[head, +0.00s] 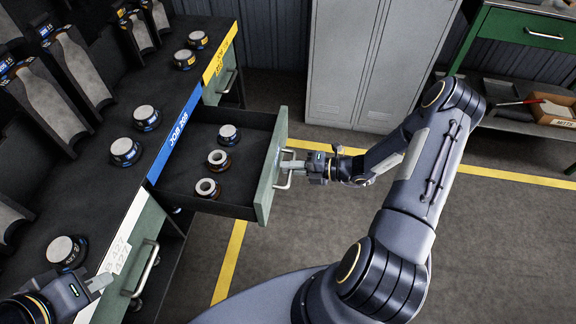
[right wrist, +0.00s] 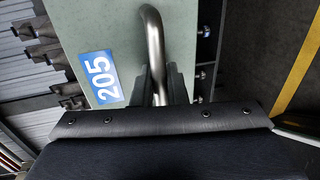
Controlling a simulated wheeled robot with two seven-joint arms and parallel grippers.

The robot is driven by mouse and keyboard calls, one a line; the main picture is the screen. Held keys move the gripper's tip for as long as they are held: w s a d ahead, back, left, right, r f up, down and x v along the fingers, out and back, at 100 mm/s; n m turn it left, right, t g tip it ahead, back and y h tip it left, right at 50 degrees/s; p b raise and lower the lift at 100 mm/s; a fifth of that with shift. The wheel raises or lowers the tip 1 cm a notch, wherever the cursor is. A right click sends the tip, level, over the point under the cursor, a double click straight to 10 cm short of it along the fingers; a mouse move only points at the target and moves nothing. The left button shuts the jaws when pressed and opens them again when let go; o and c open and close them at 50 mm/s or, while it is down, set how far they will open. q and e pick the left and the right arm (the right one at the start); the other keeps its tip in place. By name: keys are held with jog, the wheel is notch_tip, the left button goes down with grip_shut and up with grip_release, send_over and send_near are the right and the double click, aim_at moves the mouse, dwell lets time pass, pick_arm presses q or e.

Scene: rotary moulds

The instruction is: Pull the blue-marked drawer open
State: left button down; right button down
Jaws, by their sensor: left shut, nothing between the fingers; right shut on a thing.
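The blue-marked drawer (head: 264,196) stands pulled out from the bench below the blue strip (head: 178,134). Inside lie three round dark pieces with pale tops, one of them near the back (head: 228,134). My right gripper (head: 291,168) is shut on the drawer's metal handle (head: 286,152). In the right wrist view the fingers (right wrist: 161,88) close around the handle bar (right wrist: 153,40), beside a blue 205 label (right wrist: 102,78) on the green drawer front (right wrist: 80,25). My left gripper (head: 104,281) is shut and empty at the lower left, near the white-marked drawer's handle (head: 147,268).
Several round pieces, one of them at the front (head: 66,252), and dark moulds (head: 75,60) stand on the bench top. A yellow-marked drawer (head: 226,80) is farther back. A grey locker (head: 345,60) and a green workbench (head: 525,35) stand behind. Floor right of the drawer is clear.

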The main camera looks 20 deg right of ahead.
jog(key=c, duration=1.5)
grip_release()
jog(key=shift+c, duration=0.2)
jog(key=v, duration=0.8)
